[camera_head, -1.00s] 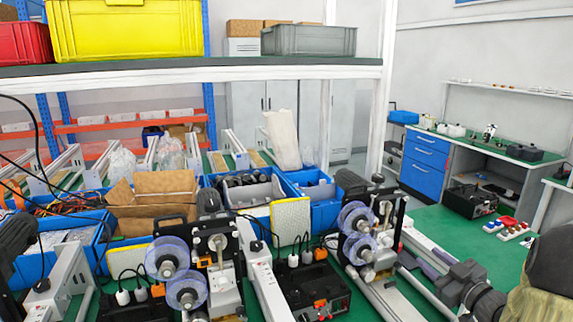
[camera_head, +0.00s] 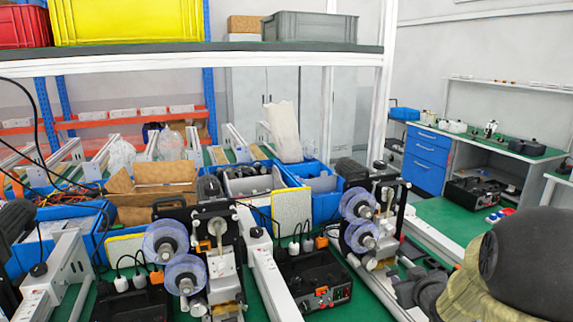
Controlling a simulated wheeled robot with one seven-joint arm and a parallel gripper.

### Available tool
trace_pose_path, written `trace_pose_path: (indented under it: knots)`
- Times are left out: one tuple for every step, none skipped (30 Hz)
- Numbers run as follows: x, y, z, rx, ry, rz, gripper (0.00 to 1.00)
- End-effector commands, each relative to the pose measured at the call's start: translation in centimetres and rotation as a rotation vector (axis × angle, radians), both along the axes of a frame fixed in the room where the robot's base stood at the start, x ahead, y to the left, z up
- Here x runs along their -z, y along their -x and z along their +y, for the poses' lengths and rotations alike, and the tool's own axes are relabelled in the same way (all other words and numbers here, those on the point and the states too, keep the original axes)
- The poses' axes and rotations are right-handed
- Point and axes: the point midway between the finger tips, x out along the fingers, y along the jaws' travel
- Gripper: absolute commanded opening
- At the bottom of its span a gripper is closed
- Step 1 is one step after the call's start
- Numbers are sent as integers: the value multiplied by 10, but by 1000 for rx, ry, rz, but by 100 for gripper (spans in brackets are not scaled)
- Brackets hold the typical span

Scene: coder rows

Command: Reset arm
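My arm comes in at the lower right. A large dark round joint (camera_head: 530,262) and a tan link (camera_head: 468,290) fill that corner. The dark grey end of the arm, my gripper (camera_head: 420,290), hangs low over the green bench beside the right coder machine (camera_head: 368,225). Its fingers are not clearly seen, so its opening cannot be told. No held thing is visible. The left coder machine (camera_head: 200,255), with clear purple-rimmed reels, stands further left, apart from the arm.
Black control boxes (camera_head: 315,280) and white rails (camera_head: 262,265) crowd the near bench. Blue bins (camera_head: 325,200) and an open cardboard box (camera_head: 155,190) stand behind. A shelf (camera_head: 300,54) with crates crosses above. A side desk (camera_head: 470,140) stands at the right.

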Motion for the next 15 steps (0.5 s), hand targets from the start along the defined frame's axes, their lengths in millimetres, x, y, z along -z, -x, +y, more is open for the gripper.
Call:
trace_pose_path:
  knots:
    - [16, 9, 13, 25, -7, 59, 37]
    - [24, 16, 19, 44, -12, 99, 37]
    - [33, 26, 27, 68, -20, 151, 37]
    - [41, 34, 33, 84, -27, 194, 37]
    - [48, 42, 40, 99, -34, 233, 37]
    - [57, 54, 48, 120, -47, 290, 37]
    - [64, 64, 55, 134, -56, 331, 37]
    - [70, 73, 61, 146, -64, 369, 37]
    - [77, 85, 69, 158, -75, 418, 37]
    - [82, 94, 74, 168, -84, 453, 37]
    - [86, 102, 79, 175, -91, 483, 37]
    - [91, 112, 85, 183, -99, 520, 37]
    - [95, 119, 89, 187, -106, 547, 37]
    - [98, 125, 93, 193, -113, 572, 37]
    - [101, 134, 99, 197, -120, 602, 37]
